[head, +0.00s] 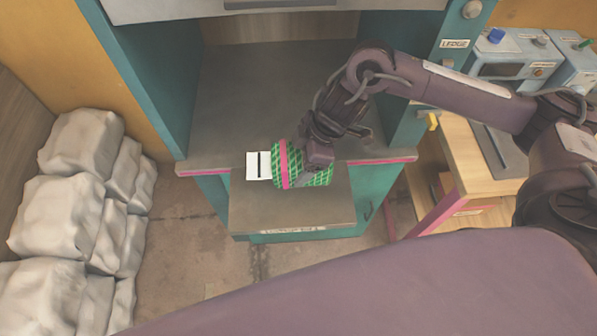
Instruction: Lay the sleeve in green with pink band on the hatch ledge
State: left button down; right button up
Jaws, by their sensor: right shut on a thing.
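The green sleeve with a pink band (280,167) has a lattice pattern and lies sideways in the head view. My right gripper (318,165) comes from the upper right and is shut on the sleeve, covering part of its middle. The sleeve is over the front edge of the grey hatch surface (240,100) and the lower grey shelf (255,212) in front of it. I cannot tell whether it touches either. A sign reading LEDGE (454,44) is on the teal frame at the right. My left gripper is not in view.
A white card with a dark mark (257,172) is just left of the sleeve. White sacks (65,200) are piled at the left. A wooden bench (470,170) with blue-grey devices (510,65) stands at the right. The hatch surface behind is clear.

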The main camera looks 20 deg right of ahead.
jog(key=shift+f, duration=2.3)
jog(key=shift+f, duration=0.15)
jog(key=o, duration=1.1)
jog(key=shift+o, duration=0.2)
